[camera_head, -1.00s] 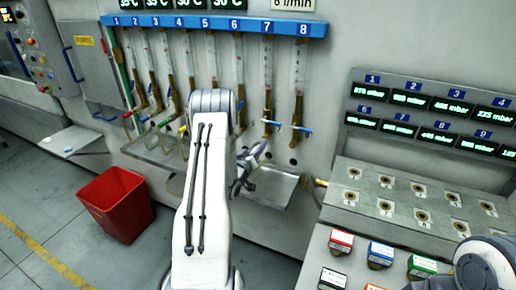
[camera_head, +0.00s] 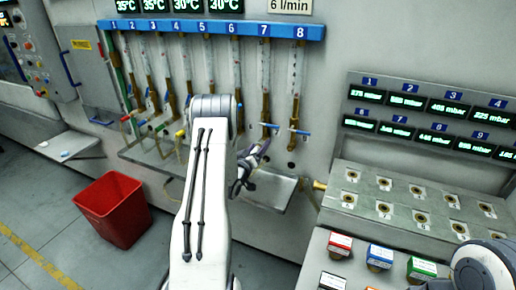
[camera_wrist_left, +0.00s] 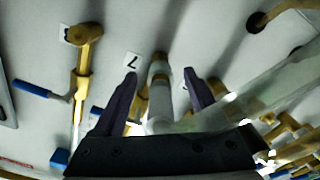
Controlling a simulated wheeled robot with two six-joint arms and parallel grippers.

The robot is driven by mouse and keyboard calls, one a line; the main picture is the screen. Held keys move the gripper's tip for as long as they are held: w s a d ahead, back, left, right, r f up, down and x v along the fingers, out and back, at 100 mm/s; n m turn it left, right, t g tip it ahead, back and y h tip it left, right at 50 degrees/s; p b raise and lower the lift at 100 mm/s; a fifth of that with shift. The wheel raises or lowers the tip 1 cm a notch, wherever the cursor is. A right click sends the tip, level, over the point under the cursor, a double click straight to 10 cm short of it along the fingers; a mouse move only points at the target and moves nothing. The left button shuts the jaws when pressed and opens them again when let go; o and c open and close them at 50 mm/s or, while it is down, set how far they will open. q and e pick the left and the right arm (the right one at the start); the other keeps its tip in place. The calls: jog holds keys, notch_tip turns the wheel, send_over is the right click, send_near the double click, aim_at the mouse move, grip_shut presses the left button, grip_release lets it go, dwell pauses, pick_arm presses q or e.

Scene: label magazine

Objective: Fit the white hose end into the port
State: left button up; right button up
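My left gripper (camera_head: 252,166) is near the wall below the numbered tubes, left of tube 7's lower end. In the left wrist view, its two dark fingers (camera_wrist_left: 160,73) are apart, with visible gaps on both sides of a whitish, brass-topped cylinder (camera_wrist_left: 158,92) between them. This may be the white hose end; I cannot tell for sure. A translucent tube or hose (camera_wrist_left: 262,92) runs from behind the palm toward the right. Contact between fingers and cylinder cannot be seen. My right gripper is out of view.
Brass valves with blue levers, such as one (camera_wrist_left: 80,60) left of the fingers, stand close by. A metal shelf (camera_head: 272,192) lies below the gripper. A red bin (camera_head: 115,210) stands on the floor. A panel of brass sockets (camera_head: 415,205) is at right.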

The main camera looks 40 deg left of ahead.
pick_arm(q)
jog(key=b+v, duration=0.2)
jog(key=v, duration=0.8)
jog(key=shift+s, duration=0.2)
jog(key=shift+d, duration=0.1)
